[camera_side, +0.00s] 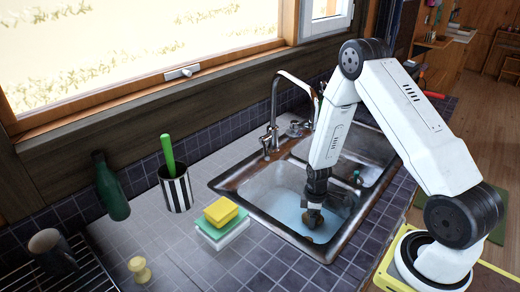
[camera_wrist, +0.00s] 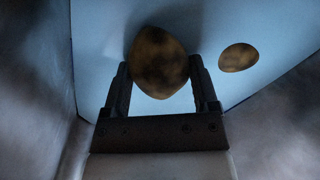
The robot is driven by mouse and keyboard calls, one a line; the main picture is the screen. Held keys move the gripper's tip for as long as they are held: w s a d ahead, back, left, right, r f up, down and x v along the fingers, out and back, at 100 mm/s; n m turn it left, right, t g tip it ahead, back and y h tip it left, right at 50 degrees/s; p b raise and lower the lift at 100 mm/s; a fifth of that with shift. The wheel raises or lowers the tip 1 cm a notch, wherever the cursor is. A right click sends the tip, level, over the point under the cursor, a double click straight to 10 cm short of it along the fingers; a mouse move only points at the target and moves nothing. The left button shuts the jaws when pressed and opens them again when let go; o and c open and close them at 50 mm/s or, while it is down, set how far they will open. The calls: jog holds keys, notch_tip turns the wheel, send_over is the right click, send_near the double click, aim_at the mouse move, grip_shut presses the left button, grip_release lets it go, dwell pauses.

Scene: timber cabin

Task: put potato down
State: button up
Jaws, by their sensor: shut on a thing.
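My gripper (camera_wrist: 160,82) points down inside the near basin of the sink (camera_side: 251,188). It is shut on a brown potato (camera_wrist: 160,62), with one finger on each side of it. In the side view this potato (camera_side: 314,219) is a small brown shape, partly covered by my gripper (camera_side: 313,211). A second brown potato (camera_wrist: 238,57) lies apart, to the right of the held one in the wrist view. The basin floor looks pale blue. I cannot tell whether the held potato touches the floor.
The basin walls stand close around my gripper. A faucet (camera_side: 273,110) rises behind the sink. On the tiled counter left of it are yellow and green sponges (camera_side: 222,216), a striped cup (camera_side: 176,191), a green bottle (camera_side: 111,188) and a dark mug (camera_side: 52,252).

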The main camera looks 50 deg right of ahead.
jog(key=shift+f, duration=1.4)
jog(key=shift+f, duration=0.15)
jog(key=o, duration=1.2)
jog(key=shift+w+d+r, duration=0.1)
jog(key=shift+d+r, duration=0.05)
jog(key=shift+r, duration=6)
